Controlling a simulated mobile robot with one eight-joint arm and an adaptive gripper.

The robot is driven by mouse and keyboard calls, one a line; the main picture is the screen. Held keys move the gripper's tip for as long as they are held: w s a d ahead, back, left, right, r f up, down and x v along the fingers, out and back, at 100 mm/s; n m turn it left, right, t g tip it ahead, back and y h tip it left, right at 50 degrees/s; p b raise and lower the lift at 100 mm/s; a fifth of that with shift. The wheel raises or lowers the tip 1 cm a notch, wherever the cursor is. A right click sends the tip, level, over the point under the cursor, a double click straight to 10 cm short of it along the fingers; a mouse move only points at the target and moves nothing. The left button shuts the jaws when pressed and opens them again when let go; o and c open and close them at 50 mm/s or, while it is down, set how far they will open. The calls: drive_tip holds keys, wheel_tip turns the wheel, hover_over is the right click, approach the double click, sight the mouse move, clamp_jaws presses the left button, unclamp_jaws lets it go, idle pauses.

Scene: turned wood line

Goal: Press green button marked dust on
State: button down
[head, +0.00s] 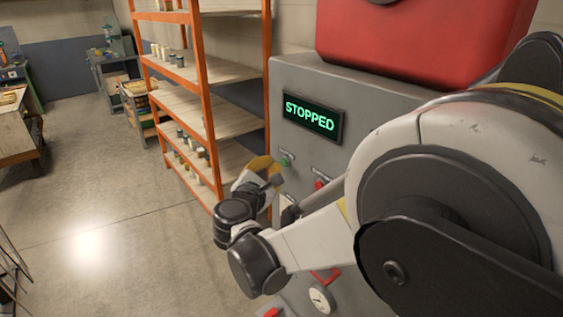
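The green button (285,161) sits on the grey machine cabinet (365,100), below and left of a display (312,118) that reads STOPPED in green letters. A small label is above the button, too small to read. My gripper (274,182) is close below and left of the green button in the picture. My wrist and arm links partly hide it, and its fingertips are not clear. I cannot tell whether it is open or shut, or whether it touches the panel.
A red control (320,185) sits right of the green button, partly behind my arm. A round gauge (320,299) is lower down. A red housing (420,40) tops the cabinet. Orange shelving (205,85) with small cans stands to the left.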

drive_tip(key=shift+w+d, duration=0.15)
drive_tip(key=shift+d, duration=0.1)
drive_tip(key=shift+w+d, duration=0.2)
drive_tip(key=shift+d, duration=0.1)
idle(0.6)
drive_tip(key=shift+a, duration=0.15)
drive_tip(key=shift+s+a, duration=0.45)
drive_tip(key=shift+a, duration=0.05)
idle(0.4)
drive_tip(key=s+a, duration=0.2)
drive_tip(key=a+b, duration=0.1)
drive_tip(key=a, duration=0.1)
drive_tip(key=shift+s+a, duration=0.1)
drive_tip(key=shift+s, duration=0.3)
idle(0.4)
